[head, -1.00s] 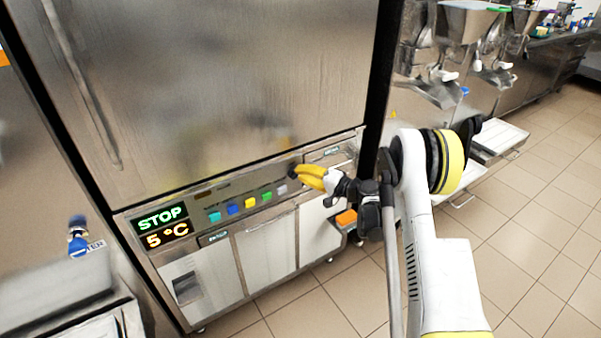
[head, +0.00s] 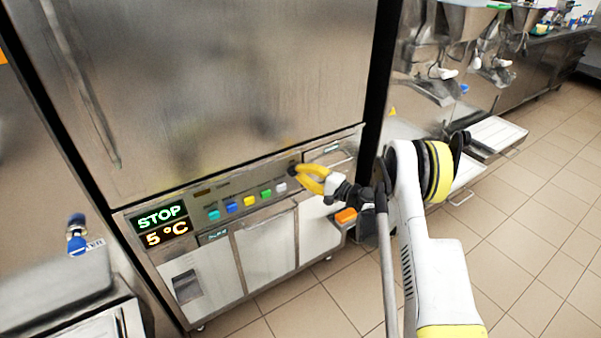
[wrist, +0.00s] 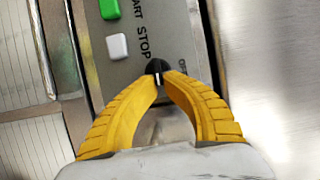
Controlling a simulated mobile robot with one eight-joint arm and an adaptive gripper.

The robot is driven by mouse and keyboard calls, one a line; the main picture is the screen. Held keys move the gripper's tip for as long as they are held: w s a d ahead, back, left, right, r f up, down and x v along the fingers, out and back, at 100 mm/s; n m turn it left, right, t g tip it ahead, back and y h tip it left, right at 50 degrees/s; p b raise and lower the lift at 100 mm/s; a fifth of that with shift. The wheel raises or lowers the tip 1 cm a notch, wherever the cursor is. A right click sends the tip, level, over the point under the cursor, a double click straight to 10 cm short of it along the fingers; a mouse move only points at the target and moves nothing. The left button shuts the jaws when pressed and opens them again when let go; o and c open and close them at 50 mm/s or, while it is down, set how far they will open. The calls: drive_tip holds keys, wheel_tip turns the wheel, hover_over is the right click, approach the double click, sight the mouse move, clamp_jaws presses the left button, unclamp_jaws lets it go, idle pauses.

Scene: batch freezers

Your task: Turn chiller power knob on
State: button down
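The chiller's control panel (head: 221,213) runs along the cabinet below the large steel door. Its black power knob (wrist: 156,66) sits at the panel's right end, beside the printed word STOP. A white pointer mark shows on the knob, toward my gripper. In the head view the knob (head: 292,168) is small and partly covered. My gripper (wrist: 163,77) has yellow fingers that bow out and meet around the knob, one tip on each side. In the head view my gripper (head: 298,170) reaches the panel from the right. The display (head: 162,225) reads STOP and 5 °C.
Several coloured buttons sit left of the knob, among them a green button (wrist: 109,9) and a white button (wrist: 117,46). Steel machines (head: 440,50) with trays stand to the right. The tiled floor (head: 530,230) is open there.

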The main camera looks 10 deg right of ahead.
drive_tip(key=shift+a, duration=0.15)
drive_tip(key=c, duration=1.5)
unclamp_jaws()
drive_tip(key=shift+w+a, duration=0.1)
drive_tip(key=shift+a, duration=0.05)
drive_tip(key=v, duration=1.2)
